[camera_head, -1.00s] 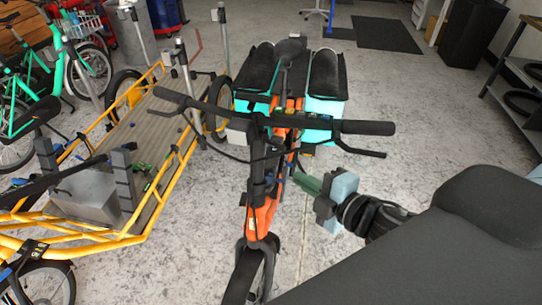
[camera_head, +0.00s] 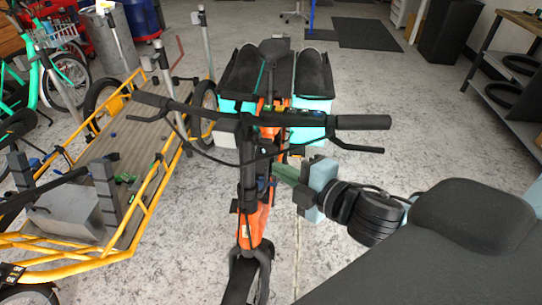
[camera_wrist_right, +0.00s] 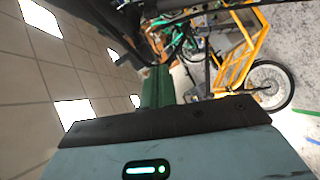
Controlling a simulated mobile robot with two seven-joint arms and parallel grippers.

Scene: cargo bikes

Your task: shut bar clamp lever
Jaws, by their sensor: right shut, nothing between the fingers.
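An orange bike (camera_head: 255,222) stands upright in the middle of the head view, with its black handlebar (camera_head: 300,119) across the top of a dark stem (camera_head: 249,168). The bar clamp lever cannot be made out clearly among the dark parts and cables around the stem. My right gripper (camera_head: 277,169) comes in from the right, with its green fingers shut and empty, pointing at the stem just below the handlebar. I cannot tell whether the fingertips touch it. In the right wrist view the green fingers (camera_wrist_right: 155,88) are together. My left gripper is not in view.
A yellow cargo bike (camera_head: 150,205) with a flat wooden deck stands close on the left. Black-topped turquoise panniers (camera_head: 312,100) sit behind the handlebar. A shelf (camera_head: 500,95) stands at far right. The grey floor (camera_head: 400,115) between is open.

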